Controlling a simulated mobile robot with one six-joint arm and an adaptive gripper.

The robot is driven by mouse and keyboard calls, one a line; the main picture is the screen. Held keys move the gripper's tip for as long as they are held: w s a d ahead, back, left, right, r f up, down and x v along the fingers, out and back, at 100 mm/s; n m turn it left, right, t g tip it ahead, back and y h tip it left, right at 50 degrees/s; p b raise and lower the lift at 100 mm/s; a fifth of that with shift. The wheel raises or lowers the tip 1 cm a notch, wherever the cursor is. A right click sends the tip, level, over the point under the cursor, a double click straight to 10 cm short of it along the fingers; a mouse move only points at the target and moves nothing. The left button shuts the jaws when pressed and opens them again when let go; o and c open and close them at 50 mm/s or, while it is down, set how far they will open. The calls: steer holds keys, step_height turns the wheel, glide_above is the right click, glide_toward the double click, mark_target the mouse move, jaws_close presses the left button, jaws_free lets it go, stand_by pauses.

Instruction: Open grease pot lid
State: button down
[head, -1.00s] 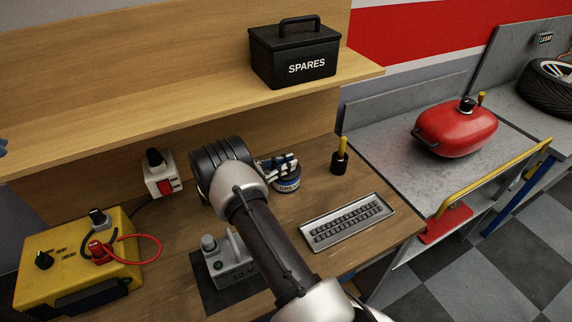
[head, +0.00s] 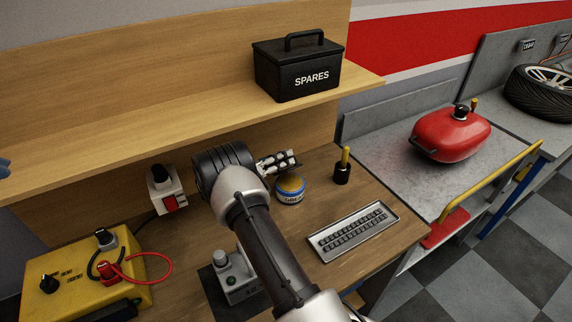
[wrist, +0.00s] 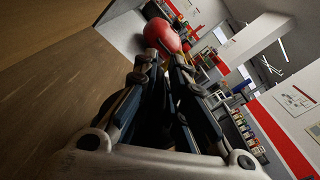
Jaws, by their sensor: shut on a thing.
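The grease pot (head: 290,195), a small tub with a blue and white label, stands on the wooden bench with yellow-brown grease showing at its open top. My gripper (head: 288,160) is just above and behind the pot, tilted, clear of it. In the wrist view my gripper (wrist: 166,62) has its fingers close together with something dark between them. I take this to be the pot's lid; its outline is mostly hidden by the fingers.
A black cup with a yellow-handled tool (head: 342,172) stands right of the pot. A metal tray (head: 353,230) lies in front. The shelf (head: 180,105) with the black SPARES box (head: 300,75) overhangs the bench behind. A yellow box (head: 75,285) stands at left.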

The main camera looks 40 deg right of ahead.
steer(key=shift+w+d+n+b, duration=0.15)
steer(key=shift+w+n+b, duration=0.25)
steer(key=shift+w+n, duration=0.6)
steer(key=shift+w+d+n+b, duration=0.15)
steer(key=shift+w+n+b, duration=0.35)
steer(key=shift+n, duration=0.9)
steer(key=shift+w, duration=0.1)
steer(key=c, duration=1.7)
jaws_free()
steer(key=shift+f, duration=0.15)
steer(key=shift+o, duration=0.2)
